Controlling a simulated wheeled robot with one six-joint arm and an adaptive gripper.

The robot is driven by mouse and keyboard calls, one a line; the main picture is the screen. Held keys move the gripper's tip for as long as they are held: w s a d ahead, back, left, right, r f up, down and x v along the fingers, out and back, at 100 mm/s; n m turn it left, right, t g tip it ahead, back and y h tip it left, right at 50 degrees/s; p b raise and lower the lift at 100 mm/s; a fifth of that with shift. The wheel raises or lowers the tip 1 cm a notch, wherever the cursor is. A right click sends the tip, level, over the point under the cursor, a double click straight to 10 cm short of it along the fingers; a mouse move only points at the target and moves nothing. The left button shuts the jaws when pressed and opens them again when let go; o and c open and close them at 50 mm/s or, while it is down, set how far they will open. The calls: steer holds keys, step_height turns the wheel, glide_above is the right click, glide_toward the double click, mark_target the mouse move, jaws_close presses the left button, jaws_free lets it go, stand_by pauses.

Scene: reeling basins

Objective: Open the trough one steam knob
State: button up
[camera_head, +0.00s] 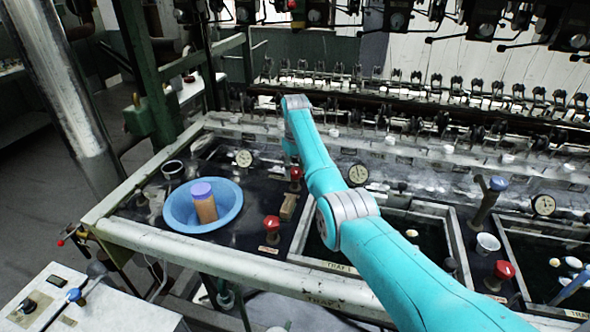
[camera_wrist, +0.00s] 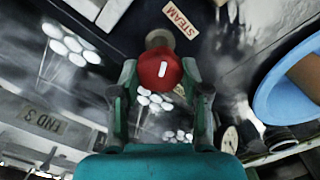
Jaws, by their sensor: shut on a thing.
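The steam knob is a round red knob with a white mark (camera_wrist: 160,69), next to a label reading STEAM (camera_wrist: 179,14) in the wrist view. My gripper (camera_wrist: 159,76) is shut on it, with one finger on each side. In the head view a small red knob (camera_head: 296,173) shows just below the end of my arm, by the black deck behind the blue basin. The fingers are hardly visible there. My arm hides part of the trough (camera_head: 311,228) beside it.
A blue basin (camera_head: 180,222) with a purple-capped container (camera_head: 204,204) stands left of the knob; its rim also shows in the wrist view (camera_wrist: 268,92). Another red knob (camera_head: 271,224) stands nearer the front rim. A dial gauge (camera_head: 244,158) and a wooden block (camera_head: 288,207) are close by.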

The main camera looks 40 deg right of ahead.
mark_target(295, 170)
steer(key=n, duration=0.5)
steer(key=shift+n, duration=0.3)
steer(key=n, duration=0.5)
steer(key=shift+n, duration=0.4)
steer(key=o, duration=1.1)
steer(key=shift+o, duration=0.2)
step_height(295, 170, up, 12)
